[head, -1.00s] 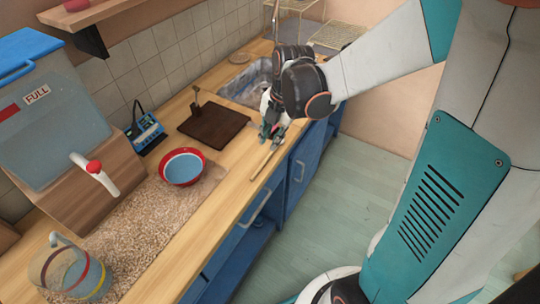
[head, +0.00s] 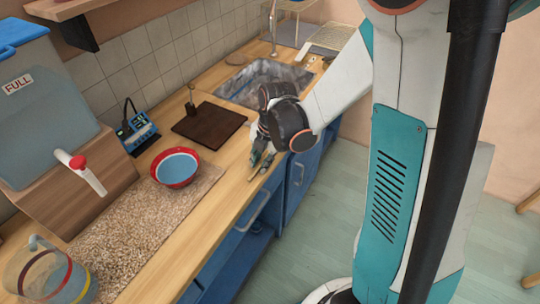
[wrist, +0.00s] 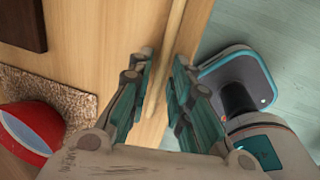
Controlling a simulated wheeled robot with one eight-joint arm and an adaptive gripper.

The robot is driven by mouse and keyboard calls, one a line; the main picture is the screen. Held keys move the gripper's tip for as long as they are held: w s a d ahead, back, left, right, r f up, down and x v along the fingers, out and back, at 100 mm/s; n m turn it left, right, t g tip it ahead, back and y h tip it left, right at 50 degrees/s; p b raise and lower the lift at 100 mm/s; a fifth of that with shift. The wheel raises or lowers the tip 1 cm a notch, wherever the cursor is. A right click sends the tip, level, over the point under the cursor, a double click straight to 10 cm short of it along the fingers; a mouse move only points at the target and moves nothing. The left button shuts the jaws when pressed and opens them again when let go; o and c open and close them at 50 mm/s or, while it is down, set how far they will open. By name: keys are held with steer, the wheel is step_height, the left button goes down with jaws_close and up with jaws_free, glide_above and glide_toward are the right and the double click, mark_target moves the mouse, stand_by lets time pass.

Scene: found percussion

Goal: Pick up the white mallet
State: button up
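A thin pale stick, which looks like the handle of the white mallet (wrist: 172,40), lies along the wooden counter (wrist: 100,60) near its front edge in the wrist view. My gripper (wrist: 163,75) is open above it, with one finger on each side of the stick and a gap between them. I cannot tell whether the fingers touch it. The mallet's head is not seen. In the head view my gripper (head: 256,168) is low at the counter's front edge, and only a bit of the stick shows by the fingertips.
A dark board (head: 208,123) lies behind my gripper, near the sink (head: 264,82). A red bowl (head: 175,167) stands on a speckled mat (head: 130,235) to the left. A blue device (head: 138,132), a water dispenser (head: 45,110) and a clear jug (head: 45,275) stand further left.

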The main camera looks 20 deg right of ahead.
jaws_close()
steer(key=shift+r, duration=0.1)
